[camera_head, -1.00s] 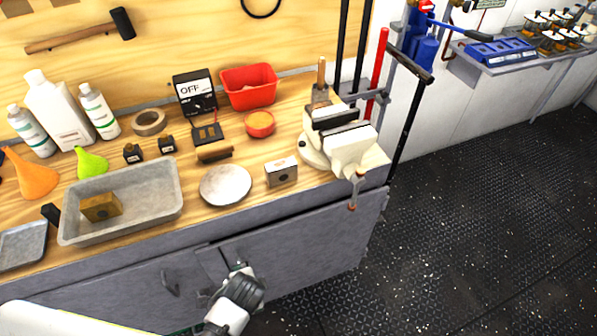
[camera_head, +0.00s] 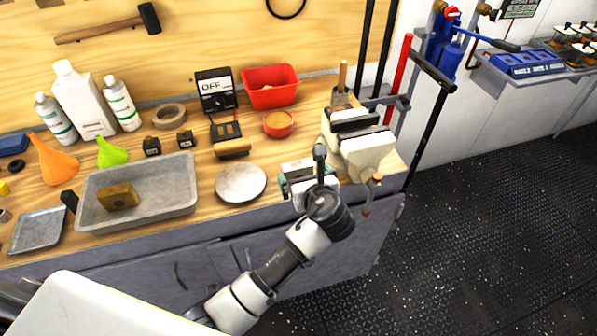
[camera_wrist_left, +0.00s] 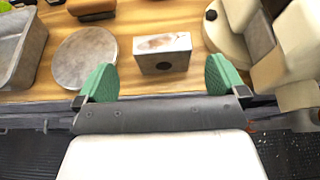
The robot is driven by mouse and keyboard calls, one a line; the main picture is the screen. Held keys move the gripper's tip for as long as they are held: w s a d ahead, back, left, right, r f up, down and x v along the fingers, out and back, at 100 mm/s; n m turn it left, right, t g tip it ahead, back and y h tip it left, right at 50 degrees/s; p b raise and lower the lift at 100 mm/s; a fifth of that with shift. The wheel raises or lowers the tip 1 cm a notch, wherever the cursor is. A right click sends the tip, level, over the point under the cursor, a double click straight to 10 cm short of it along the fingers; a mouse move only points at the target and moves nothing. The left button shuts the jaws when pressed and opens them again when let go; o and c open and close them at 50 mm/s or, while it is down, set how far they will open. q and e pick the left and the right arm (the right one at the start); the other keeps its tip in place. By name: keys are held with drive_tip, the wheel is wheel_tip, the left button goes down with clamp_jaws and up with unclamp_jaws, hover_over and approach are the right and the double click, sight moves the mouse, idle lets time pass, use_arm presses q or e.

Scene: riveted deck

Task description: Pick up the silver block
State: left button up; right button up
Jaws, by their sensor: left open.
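The silver block (camera_wrist_left: 163,44), a metal cuboid with a dark round hole in its front face, sits on the wooden bench top. In the head view the silver block (camera_head: 296,168) is partly hidden behind my left gripper (camera_head: 308,184). In the left wrist view my left gripper (camera_wrist_left: 162,78) is open, with green fingers spread wide to either side of the block's width. The block lies just ahead of the fingertips, and nothing is held. My right gripper is not in view.
A round metal disc (camera_head: 241,182) lies left of the block, and a cream vise (camera_head: 357,145) stands close on its right. A grey tray (camera_head: 180,205) holding a brass block (camera_head: 118,196) is further left. The bench's front edge lies below the gripper.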

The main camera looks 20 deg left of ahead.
sight(297, 165)
use_arm(q)
drive_tip(key=x, duration=0.7)
drive_tip(key=shift+w+a+f, duration=0.1)
drive_tip(key=shift+w+f, duration=0.1)
drive_tip(key=shift+r, duration=0.1)
drive_tip(key=c, duration=1)
